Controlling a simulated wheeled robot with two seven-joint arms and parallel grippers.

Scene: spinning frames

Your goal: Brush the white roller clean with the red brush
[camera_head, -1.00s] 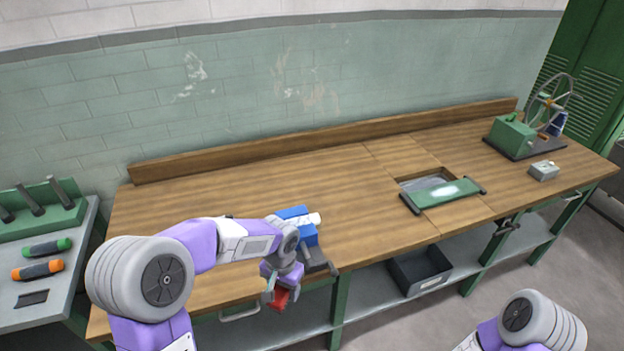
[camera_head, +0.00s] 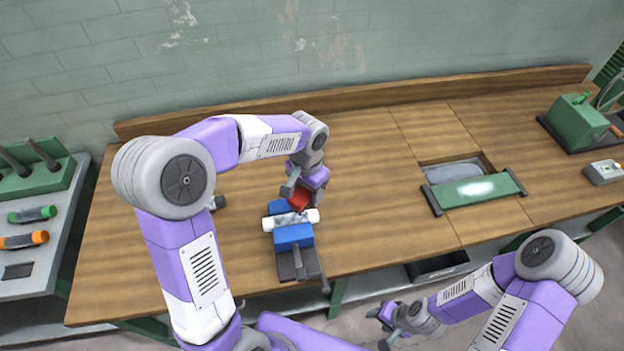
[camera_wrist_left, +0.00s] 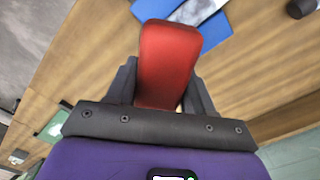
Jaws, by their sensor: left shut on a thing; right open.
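The white roller (camera_head: 308,216) lies across a blue vise-like holder (camera_head: 293,238) on the wooden bench, with grey smudges on its middle. It also shows, partly, at the top of the left wrist view (camera_wrist_left: 196,8). My left gripper (camera_head: 303,190) is shut on the red brush (camera_head: 300,198), just behind and above the roller. In the left wrist view the red brush (camera_wrist_left: 168,62) sits between the fingers; its bristles are hidden. I cannot tell whether it touches the roller. My right gripper (camera_head: 385,327) is open and empty in front of the bench.
A green panel (camera_head: 475,191) lies by a recess in the bench at right. A green machine (camera_head: 575,122) and a small grey box (camera_head: 604,172) stand further right. A side table (camera_head: 40,285) with tools is at left. The bench middle is clear.

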